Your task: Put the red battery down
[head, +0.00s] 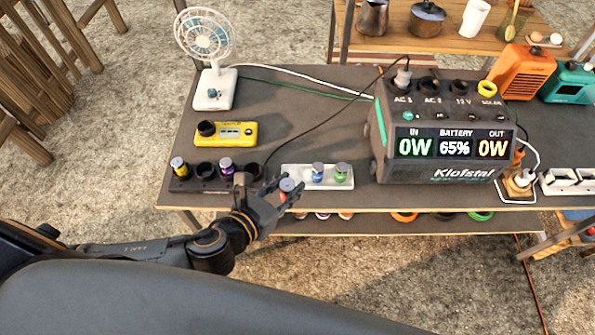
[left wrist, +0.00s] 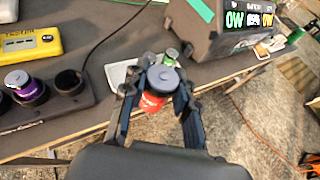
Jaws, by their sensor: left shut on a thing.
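My left gripper (head: 281,193) is shut on the red battery (left wrist: 152,103), which has a grey round top and is upright between the fingers. In the head view only the grey top of the red battery (head: 287,184) and a bit of red show. It is near the table's front edge, by the left end of a white tray (head: 291,171); I cannot tell its height above the table. A blue battery (head: 318,172) and a green battery (head: 341,173) stand in the tray. My right gripper is not in view.
A black charger (head: 180,186) holding a yellow-topped and a purple battery is left of my gripper. A yellow tester (head: 235,134) lies behind it. The Klofstal power station (head: 440,145) stands right. A dark cable crosses the grey table (head: 285,98), clear behind the tray.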

